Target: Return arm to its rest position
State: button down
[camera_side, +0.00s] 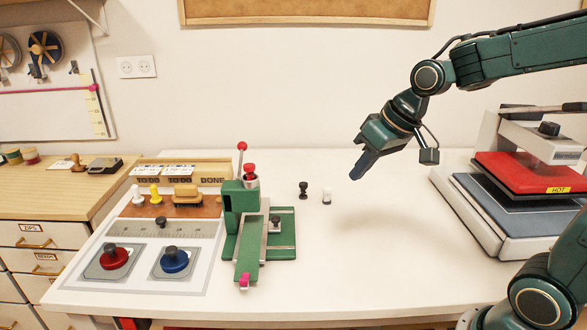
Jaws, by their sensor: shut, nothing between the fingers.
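My arm is dark green and reaches in from the upper right in the side view. My gripper (359,166) hangs above the white table (350,270), pointing down and to the left. Its fingers are together and hold nothing. It is clear of everything on the table, with its soft shadow on the bare surface below. The rest position itself is not marked in view.
A green press (240,225) with a red-knobbed lever stands left of my gripper. A heat press (525,175) marked HOT is at right. The table's middle is free.

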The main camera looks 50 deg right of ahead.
jog(key=s+a+r+h, duration=0.1)
jog(key=s, duration=1.5)
jog(key=shift+r+n+h, duration=0.2)
jog(key=shift+n+h, duration=0.1)
jog(key=shift+n, duration=0.1)
jog(key=shift+w, duration=0.15)
